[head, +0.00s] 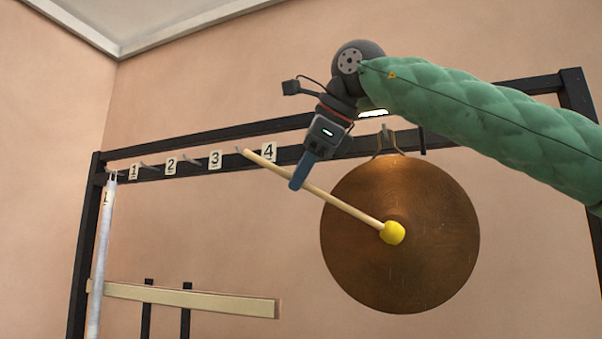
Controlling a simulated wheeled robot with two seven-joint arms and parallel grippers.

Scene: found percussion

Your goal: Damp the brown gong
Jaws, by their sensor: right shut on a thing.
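The brown gong (440,270) hangs by a loop from a dark frame at the right of the head view. My right gripper (299,184) is at the end of the green-sleeved arm, left of the gong's upper part. It is shut on the wooden handle of a mallet (340,203). The mallet slants down to the right, and its yellow head (392,233) shows in front of the gong's middle. I cannot tell whether the head touches the gong. My left gripper is not in view.
The dark frame (95,220) has a crossbar with hooks and number tags 1 (135,171), 2 (171,165), 3 (215,159) and 4 (269,151). A pale tube (101,260) hangs at the left. A pale wooden bar (190,299) lies low across dark posts.

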